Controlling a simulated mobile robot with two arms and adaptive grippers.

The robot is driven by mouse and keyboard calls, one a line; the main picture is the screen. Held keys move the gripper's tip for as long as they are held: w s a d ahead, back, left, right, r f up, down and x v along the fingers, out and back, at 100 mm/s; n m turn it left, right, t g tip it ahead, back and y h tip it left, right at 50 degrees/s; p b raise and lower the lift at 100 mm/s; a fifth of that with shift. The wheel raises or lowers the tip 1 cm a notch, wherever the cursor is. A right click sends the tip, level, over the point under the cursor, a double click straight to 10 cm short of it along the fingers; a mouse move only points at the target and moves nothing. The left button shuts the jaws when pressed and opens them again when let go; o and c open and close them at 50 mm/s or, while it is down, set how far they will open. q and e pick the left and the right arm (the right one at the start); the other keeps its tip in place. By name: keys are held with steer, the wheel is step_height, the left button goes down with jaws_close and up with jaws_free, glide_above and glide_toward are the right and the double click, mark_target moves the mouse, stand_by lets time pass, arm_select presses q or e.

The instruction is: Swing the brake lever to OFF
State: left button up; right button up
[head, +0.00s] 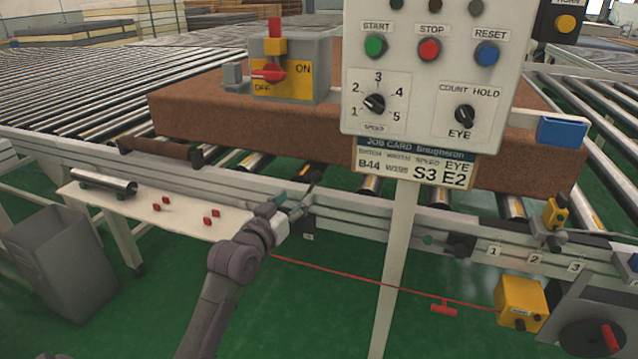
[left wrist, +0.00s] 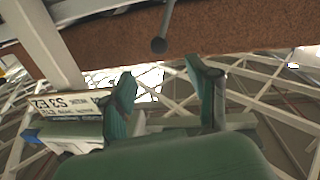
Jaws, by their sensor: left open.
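A dark lever with a round knob (head: 315,175) sticks out at the conveyor's front rail. In the left wrist view its knob (left wrist: 159,45) hangs beyond my fingertips, near the gap between them and apart from them. My left gripper (head: 301,206) is open, close below this lever; its two fingers also show in the left wrist view (left wrist: 165,92). No brake wording is readable beside the lever. A grey box with a yellow ON/OFF plate (head: 287,82) stands behind; its red handle (head: 268,75) lies by OFF. My right gripper is out of view.
A control panel (head: 424,65) on a white post (head: 393,265) stands right of my left gripper. A brown mattress (head: 220,120) lies on the rollers. A white shelf (head: 130,206) with red pieces is left. A red cord (head: 370,282) runs below the rail.

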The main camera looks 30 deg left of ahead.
mark_target(314, 180)
arm_select(q)
steer(key=w, duration=0.3)
steer(key=w+a+b, duration=0.1)
steer(key=w, duration=0.7)
steer(key=shift+w+a, duration=0.1)
steer(key=shift+a, duration=0.1)
steer(key=shift+w, duration=0.5)
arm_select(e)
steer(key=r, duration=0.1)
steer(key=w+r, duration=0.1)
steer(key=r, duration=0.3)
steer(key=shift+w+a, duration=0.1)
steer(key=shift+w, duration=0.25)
arm_select(q)
jaws_close()
